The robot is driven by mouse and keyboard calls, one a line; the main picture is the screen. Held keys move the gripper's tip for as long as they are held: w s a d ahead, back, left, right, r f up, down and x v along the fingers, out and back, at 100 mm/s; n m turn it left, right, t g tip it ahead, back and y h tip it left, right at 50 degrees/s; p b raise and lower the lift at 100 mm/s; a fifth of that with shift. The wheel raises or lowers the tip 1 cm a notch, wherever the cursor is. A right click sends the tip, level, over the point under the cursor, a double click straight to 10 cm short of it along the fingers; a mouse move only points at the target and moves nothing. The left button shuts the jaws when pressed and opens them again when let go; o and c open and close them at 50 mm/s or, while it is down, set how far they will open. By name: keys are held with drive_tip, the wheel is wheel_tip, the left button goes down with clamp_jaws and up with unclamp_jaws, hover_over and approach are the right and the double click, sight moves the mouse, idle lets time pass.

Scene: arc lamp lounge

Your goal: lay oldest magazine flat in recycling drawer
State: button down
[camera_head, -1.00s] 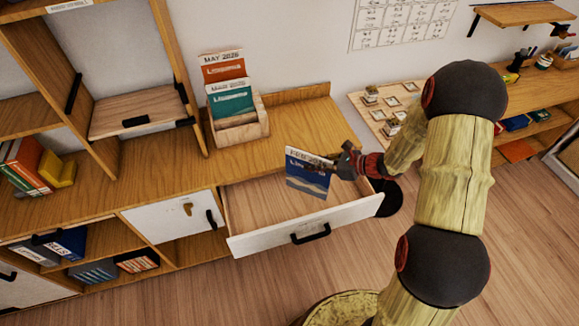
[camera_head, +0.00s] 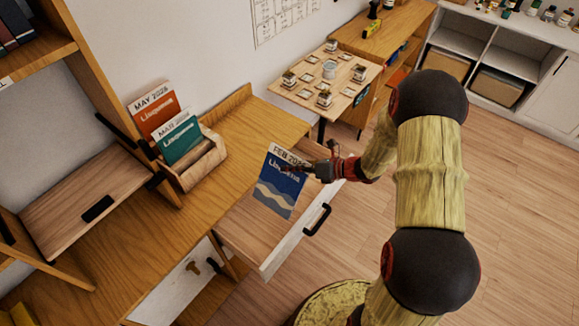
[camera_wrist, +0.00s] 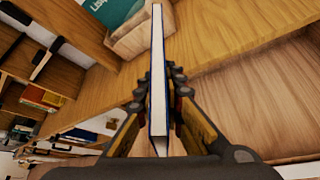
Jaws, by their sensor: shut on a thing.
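The blue magazine marked "FEB 202…" (camera_head: 279,186), its last digit covered, is held upright with its cover towards the head camera. My gripper (camera_head: 318,171) is shut on its right edge. The wrist view shows the magazine (camera_wrist: 157,80) edge-on between the two fingers (camera_wrist: 158,100). The magazine is over the pulled-out drawer (camera_head: 262,232), whose visible floor is bare wood. I cannot tell whether its lower edge touches the drawer. Two other magazines, an orange "MAY 2026" (camera_head: 158,112) and a teal "MAR" one (camera_head: 180,142), stand in a wooden holder (camera_head: 205,160).
The holder stands on the wooden counter (camera_head: 235,125) behind the drawer. The drawer's white front with a black handle (camera_head: 317,220) faces the open floor (camera_head: 500,230). A low table (camera_head: 325,80) with small pots and cards stands beyond. Shelving (camera_head: 85,190) rises at left.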

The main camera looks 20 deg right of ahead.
wheel_tip(320, 180, down, 15)
drive_tip(key=b, duration=1.2)
drive_tip(key=shift+r, duration=0.15)
drive_tip(key=shift+f+b, duration=0.45)
drive_tip(key=shift+f, duration=0.15)
drive_tip(key=c, duration=1.8)
unclamp_jaws()
drive_tip(key=v, duration=1.2)
drive_tip(key=shift+r, duration=0.1)
